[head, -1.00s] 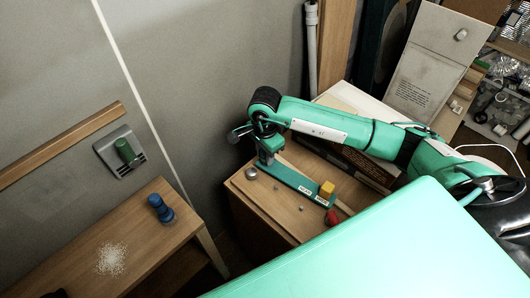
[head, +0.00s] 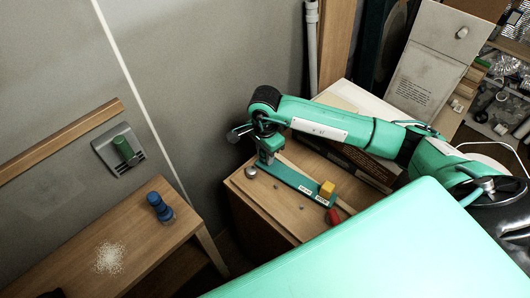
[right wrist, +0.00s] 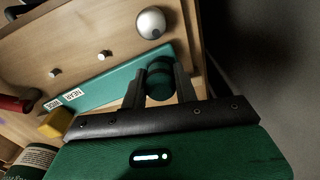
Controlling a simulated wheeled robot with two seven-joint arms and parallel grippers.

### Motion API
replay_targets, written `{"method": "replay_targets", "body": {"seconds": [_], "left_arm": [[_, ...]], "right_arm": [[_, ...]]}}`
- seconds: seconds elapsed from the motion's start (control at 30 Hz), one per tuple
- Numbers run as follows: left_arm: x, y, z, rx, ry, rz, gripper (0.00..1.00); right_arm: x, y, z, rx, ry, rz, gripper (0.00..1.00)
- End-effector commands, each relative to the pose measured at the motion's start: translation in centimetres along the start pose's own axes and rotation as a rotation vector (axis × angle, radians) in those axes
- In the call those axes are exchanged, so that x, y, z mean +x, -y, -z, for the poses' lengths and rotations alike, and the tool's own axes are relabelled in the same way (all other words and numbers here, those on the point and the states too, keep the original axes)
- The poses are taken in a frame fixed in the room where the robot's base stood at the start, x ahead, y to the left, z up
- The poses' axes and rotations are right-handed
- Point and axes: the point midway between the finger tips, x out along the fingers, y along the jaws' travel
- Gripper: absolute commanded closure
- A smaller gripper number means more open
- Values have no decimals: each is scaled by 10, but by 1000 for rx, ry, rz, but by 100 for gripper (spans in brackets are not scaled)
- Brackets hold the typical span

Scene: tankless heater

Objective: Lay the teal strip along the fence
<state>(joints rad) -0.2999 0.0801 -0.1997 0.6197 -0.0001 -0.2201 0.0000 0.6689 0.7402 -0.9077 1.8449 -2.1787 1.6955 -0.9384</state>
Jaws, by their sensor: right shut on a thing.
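The teal strip (head: 295,180) lies on or just above the wooden cabinet top, running from my right gripper toward the lower right; I cannot tell if it touches the wood. Labels, one reading NEAR, sit near its far end. It also shows in the right wrist view (right wrist: 110,88). My right gripper (head: 266,158) is shut on a round dark green knob (right wrist: 160,80) at the strip's near end. A yellow block (head: 327,188) stands at the strip's other end. I cannot clearly pick out the fence. My left gripper is not in view.
A silver dome (head: 250,172) and small pegs (head: 275,187) are on the cabinet top (head: 262,205) beside the strip. A red-ended piece (head: 333,216) lies past the yellow block. A blue object (head: 160,207) stands on the separate table (head: 135,240) at left.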

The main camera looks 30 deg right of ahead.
Motion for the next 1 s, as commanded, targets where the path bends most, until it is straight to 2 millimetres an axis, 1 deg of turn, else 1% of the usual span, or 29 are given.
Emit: {"method": "replay_targets", "body": {"seconds": [0.17, 0.47, 0.5, 0.57, 0.6, 1.0], "left_arm": [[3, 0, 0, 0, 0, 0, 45], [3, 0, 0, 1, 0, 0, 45], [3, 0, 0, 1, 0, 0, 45], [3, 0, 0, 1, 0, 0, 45], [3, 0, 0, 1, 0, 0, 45], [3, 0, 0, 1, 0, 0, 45]], "right_arm": [[2, 0, 0, 0, 0, 0, 100], [2, 0, 0, 0, 0, 0, 100], [2, 0, 0, 0, 0, 0, 65], [2, 0, 0, 0, 0, 0, 53], [2, 0, 0, 0, 0, 0, 45], [2, 0, 0, 0, 0, 0, 45]]}}
